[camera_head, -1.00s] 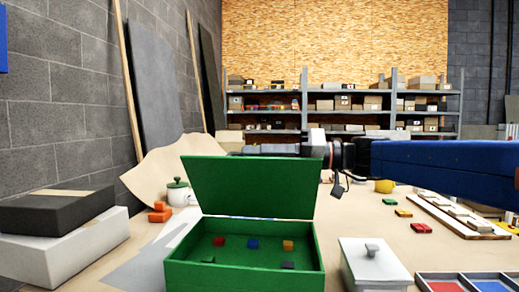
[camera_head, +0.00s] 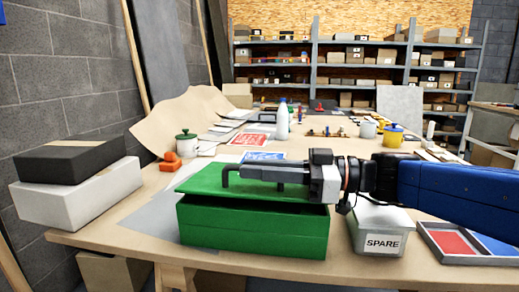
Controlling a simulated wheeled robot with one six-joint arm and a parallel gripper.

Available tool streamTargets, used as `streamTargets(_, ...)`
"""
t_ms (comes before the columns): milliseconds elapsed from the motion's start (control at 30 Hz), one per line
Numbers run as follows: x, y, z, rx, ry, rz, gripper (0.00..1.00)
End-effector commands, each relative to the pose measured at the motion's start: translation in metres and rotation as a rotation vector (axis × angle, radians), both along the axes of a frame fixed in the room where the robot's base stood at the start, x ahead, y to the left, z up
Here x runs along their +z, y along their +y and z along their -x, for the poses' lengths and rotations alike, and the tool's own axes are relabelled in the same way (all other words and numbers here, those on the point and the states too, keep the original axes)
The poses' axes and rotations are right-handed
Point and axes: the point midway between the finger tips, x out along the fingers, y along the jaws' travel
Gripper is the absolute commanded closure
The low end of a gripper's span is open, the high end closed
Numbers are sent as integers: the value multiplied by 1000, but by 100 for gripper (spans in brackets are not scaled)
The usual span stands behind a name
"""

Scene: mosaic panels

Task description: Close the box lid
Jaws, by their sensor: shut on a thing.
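The green box (camera_head: 252,233) stands near the front edge of the table. Its green lid (camera_head: 200,182) lies over the top, tilted slightly, with a narrow dark gap along the front and right between lid and box. My gripper (camera_head: 264,172) reaches in from the right, lying flat just above the lid. It is shut on what looks like a dark handle (camera_head: 227,177) on the lid's upper face; its fingers hide part of this grip. The inside of the box is hidden.
A grey container marked SPARE (camera_head: 380,235) stands close to the right of the box, below my arm. A divided tray (camera_head: 440,253) is farther right. A white box (camera_head: 82,198) with a dark box (camera_head: 70,160) on it is at left.

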Motion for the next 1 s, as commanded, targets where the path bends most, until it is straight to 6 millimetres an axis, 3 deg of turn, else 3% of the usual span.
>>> streamTargets(300, -20, 1, 5, -2, 7, -1, 100)
streamTargets(800, -25, 1, 6, 0, 9, 1, 100)
streamTargets(833, -25, 1, 6, 0, 10, 2, 86)
streamTargets(900, -25, 1, 6, 0, 9, 1, 71)
streamTargets(1000, -24, 1, 6, 0, 8, 0, 71)
